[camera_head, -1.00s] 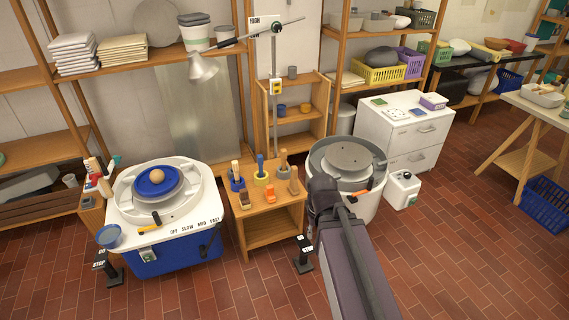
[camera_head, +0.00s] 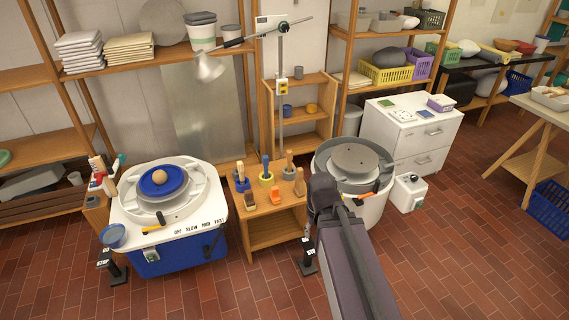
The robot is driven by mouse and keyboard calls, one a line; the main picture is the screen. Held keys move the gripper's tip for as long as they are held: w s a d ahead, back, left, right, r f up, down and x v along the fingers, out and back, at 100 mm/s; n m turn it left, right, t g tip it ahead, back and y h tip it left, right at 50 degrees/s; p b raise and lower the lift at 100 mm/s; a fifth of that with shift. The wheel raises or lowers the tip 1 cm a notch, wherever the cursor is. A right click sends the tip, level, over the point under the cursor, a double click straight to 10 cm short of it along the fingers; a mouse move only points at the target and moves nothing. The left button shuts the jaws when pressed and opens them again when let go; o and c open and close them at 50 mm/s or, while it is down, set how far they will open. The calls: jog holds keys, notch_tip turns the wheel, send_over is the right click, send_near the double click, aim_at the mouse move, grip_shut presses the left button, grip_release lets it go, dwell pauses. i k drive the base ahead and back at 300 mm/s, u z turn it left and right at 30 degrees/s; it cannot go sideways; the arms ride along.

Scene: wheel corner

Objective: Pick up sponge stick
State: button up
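Several upright tools stand in cups on a small wooden stand (camera_head: 270,225) between two potter's wheels. A blue cup (camera_head: 242,184) holds wooden-handled tools, a yellow cup (camera_head: 266,179) holds a blue-handled tool, and a grey cup (camera_head: 289,174) holds wooden sticks. I cannot tell which of these, if any, is the sponge stick. My arm rises from the bottom to the right of the stand, and its bent joint is close to the stand's right side. My gripper's fingers do not show; the arm seems to hide them.
Brown, orange and tan blocks sit along the stand's front. The left wheel (camera_head: 210,209) has a blue disc with a ball and a yellow-handled tool. The grey right wheel (camera_head: 353,157) has an orange-handled tool at its front. A white cabinet (camera_head: 395,150) is behind. Brick floor is open in front.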

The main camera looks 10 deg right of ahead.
aim_at(289, 154)
jog(key=u, duration=0.2)
jog(key=i, duration=1.5)
jog(key=z, duration=0.35)
